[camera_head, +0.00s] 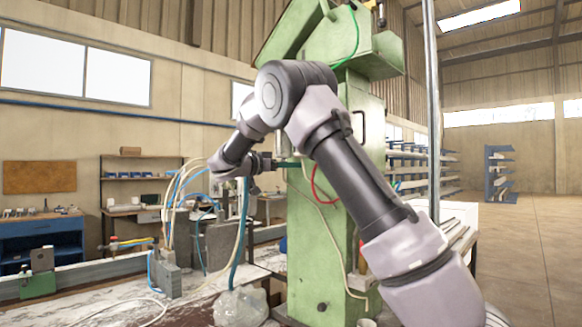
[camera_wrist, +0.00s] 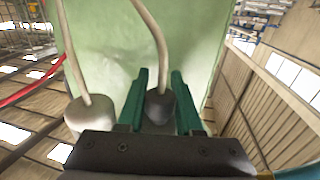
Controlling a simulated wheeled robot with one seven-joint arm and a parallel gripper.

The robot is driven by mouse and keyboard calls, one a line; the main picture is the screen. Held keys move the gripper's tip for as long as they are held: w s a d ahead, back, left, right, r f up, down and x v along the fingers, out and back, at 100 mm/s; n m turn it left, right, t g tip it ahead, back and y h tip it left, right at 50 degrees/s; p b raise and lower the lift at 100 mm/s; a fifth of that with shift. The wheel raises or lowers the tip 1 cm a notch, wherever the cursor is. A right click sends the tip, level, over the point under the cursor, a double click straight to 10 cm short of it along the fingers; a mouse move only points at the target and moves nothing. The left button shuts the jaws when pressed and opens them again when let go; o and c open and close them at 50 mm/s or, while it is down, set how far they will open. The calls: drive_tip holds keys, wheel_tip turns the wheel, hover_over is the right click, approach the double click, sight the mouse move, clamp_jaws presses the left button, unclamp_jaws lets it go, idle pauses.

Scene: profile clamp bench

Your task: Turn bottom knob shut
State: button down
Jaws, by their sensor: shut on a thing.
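In the wrist view my gripper (camera_wrist: 158,82) has two teal fingers, closed on the sides of a dark grey, round knob-like fitting (camera_wrist: 158,106). A pale hose runs up past this fitting. A second, lighter grey fitting (camera_wrist: 86,116) with its own pale hose stands to the left, apart from the fingers. I cannot tell from the picture which of the two is the bottom knob. In the head view my gripper (camera_head: 284,164) reaches the left side of the green machine column (camera_head: 330,240); the fittings cannot be made out there.
Pale, blue and red hoses hang around the column. A red hose (camera_wrist: 35,92) runs at the left of the wrist view. A bench with a metal profile (camera_head: 90,270) and a clear plastic bag (camera_head: 240,306) lies below my arm. Open floor (camera_head: 520,240) is at right.

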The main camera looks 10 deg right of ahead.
drive_tip(key=shift+t, duration=0.3)
drive_tip(key=shift+w+a+n+t+y, duration=0.3)
drive_tip(key=shift+a+n+t+y, duration=0.1)
drive_tip(key=shift+n+t+y, duration=1.7)
drive_tip(key=shift+w+a+n+t+y, duration=0.35)
drive_tip(key=shift+n+t+y, duration=1)
drive_tip(key=shift+n+y, duration=0.85)
drive_tip(key=shift+w+a+n+t+y, duration=0.25)
drive_tip(key=shift+a+n+t+y, duration=0.15)
drive_tip(key=shift+n+t+y, duration=1.75)
drive_tip(key=shift+a+m+g+y, duration=0.1)
drive_tip(key=shift+m+g+y, duration=0.35)
drive_tip(key=shift+y, duration=0.1)
drive_tip(key=c, duration=0.6)
unclamp_jaws()
